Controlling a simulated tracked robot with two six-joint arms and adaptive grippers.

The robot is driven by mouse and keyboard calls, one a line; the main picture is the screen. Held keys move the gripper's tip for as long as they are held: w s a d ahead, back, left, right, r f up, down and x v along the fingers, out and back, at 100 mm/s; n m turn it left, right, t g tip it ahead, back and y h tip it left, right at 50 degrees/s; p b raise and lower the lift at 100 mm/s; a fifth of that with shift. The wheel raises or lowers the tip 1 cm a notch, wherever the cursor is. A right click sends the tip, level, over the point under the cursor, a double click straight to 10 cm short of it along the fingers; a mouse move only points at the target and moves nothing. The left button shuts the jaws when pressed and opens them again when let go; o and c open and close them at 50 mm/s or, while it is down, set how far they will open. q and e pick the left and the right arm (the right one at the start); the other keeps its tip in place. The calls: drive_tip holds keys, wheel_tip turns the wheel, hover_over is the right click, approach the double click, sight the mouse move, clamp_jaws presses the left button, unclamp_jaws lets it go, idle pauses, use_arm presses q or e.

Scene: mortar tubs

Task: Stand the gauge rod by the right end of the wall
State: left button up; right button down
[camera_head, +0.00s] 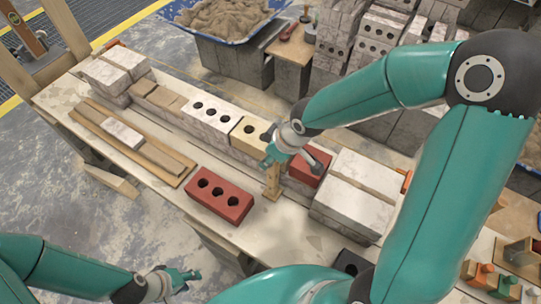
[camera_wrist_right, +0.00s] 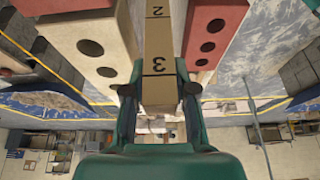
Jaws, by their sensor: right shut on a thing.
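The gauge rod (camera_head: 272,181) is a pale wooden stick, upright or nearly so in the head view. It shows just in front of the brick wall (camera_head: 207,113), towards its right part; whether its foot touches the board I cannot tell. My right gripper (camera_head: 276,154) is shut on its upper part. In the right wrist view the rod (camera_wrist_right: 158,60), marked 2 and 3, lies between the fingers of the gripper (camera_wrist_right: 160,95). The gripper hides part of the wall behind. My left gripper (camera_head: 186,278) is empty at the bottom left, its fingers seemingly apart, away from the table.
A red holed brick (camera_head: 220,199) lies in front of the wall, left of the rod. White blocks (camera_head: 352,204) stand to the right. A wooden board (camera_head: 98,112) with pieces on it lies at the left.

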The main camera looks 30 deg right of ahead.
drive_tip(key=shift+f+b, duration=0.3)
drive_tip(key=c, duration=0.9)
unclamp_jaws()
drive_tip(key=shift+o, duration=0.2)
drive_tip(key=v, duration=1.2)
